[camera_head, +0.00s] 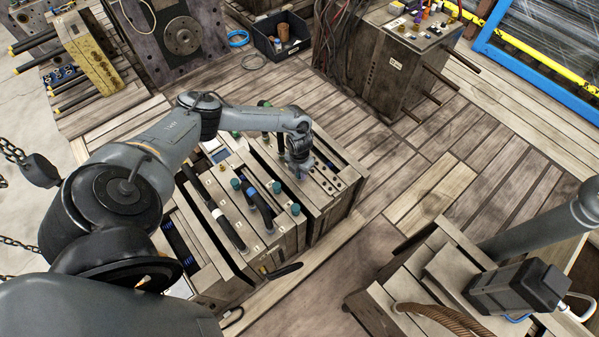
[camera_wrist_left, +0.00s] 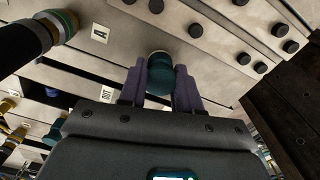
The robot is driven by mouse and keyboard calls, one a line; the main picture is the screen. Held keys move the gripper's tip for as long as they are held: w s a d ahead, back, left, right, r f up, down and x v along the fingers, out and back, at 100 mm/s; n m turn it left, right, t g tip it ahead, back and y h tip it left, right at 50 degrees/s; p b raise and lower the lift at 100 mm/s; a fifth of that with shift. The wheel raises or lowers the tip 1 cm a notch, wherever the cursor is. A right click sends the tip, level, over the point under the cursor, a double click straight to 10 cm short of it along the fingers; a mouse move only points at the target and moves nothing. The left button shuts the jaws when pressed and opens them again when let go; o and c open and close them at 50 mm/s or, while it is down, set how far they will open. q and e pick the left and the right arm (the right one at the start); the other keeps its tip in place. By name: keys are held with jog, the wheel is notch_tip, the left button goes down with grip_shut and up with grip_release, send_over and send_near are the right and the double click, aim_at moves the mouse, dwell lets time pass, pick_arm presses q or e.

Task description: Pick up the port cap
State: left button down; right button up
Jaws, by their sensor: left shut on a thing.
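The port cap (camera_wrist_left: 160,76) is a dark teal cylinder in the left wrist view, upper middle, with a pale rim at its far end. My left gripper (camera_wrist_left: 162,72) is shut on it, one purple finger on each side. The cap's far end is against or very close to the pale mould face; I cannot tell whether it is seated. In the head view my left gripper (camera_head: 301,168) is over the top of the mould block at the right of the mould row, and it hides the held cap. My right gripper is not in view.
The mould row (camera_head: 284,228) carries several other teal caps (camera_head: 295,209) and black hoses (camera_head: 228,230) close left of the gripper. A dark bin (camera_head: 282,38) stands behind. A black box-shaped device (camera_head: 515,288) is at lower right. The plank floor (camera_head: 440,190) right of the moulds is clear.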

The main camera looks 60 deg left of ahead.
pick_arm(q)
jog(key=r, duration=0.2)
jog(key=r+p, duration=0.1)
jog(key=r, duration=0.1)
jog(key=shift+w+d+r, duration=0.15)
jog(key=shift+d, duration=0.05)
jog(key=w+d+r+p, duration=0.1)
jog(key=w+d+r, duration=0.1)
jog(key=d, duration=0.3)
jog(key=w+d+r, duration=0.2)
jog(key=d+r, duration=0.2)
jog(key=d, duration=0.1)
jog(key=shift+w+d+r+p, duration=0.15)
jog(key=shift+w+p, duration=0.1)
jog(key=shift+p, duration=0.15)
